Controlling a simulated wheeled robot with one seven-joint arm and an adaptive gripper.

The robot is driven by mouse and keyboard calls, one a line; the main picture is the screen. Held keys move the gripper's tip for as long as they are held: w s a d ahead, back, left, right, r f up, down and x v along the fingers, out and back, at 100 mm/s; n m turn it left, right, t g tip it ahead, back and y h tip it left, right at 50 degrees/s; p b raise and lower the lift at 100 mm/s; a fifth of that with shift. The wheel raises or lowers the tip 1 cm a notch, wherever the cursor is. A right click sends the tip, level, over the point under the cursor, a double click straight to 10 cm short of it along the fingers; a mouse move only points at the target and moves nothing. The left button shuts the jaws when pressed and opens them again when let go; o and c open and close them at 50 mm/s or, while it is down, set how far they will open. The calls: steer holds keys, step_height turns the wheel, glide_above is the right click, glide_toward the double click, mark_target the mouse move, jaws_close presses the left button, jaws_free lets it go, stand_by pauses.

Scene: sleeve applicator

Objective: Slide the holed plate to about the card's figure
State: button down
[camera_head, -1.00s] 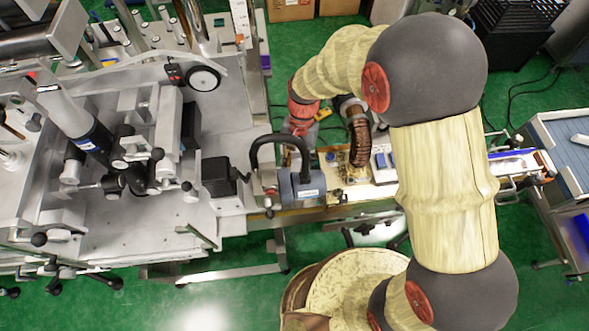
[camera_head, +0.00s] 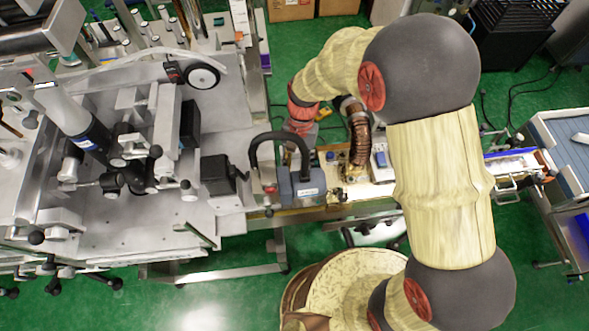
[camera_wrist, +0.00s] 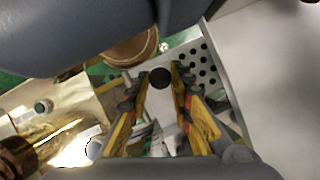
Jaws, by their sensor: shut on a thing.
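The holed plate (camera_wrist: 204,62) is a pale metal piece with rows of dark round holes, in the upper middle of the wrist view. A round black knob (camera_wrist: 160,78) stands out between my fingertips. My gripper (camera_wrist: 160,74) has yellow and black fingers and is shut on this knob, with a pale strip running below it between the fingers. How the knob joins the plate is partly hidden by the fingers. In the head view my wrist hides most of the plate. I cannot make out the card's figure in either view.
A large grey machine (camera_head: 110,200) fills the left of the head view. A blue-grey block with a black handle (camera_head: 303,188) stands close beside my wrist. A brown ribbed hose (camera_head: 358,138) is just right of it. A smooth grey panel (camera_wrist: 270,60) borders the plate.

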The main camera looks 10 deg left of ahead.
steer(key=shift+f, duration=0.8)
steer(key=shift+w+r, duration=0.1)
steer(key=c, duration=1.6)
jaws_free()
steer(key=v, duration=1.2)
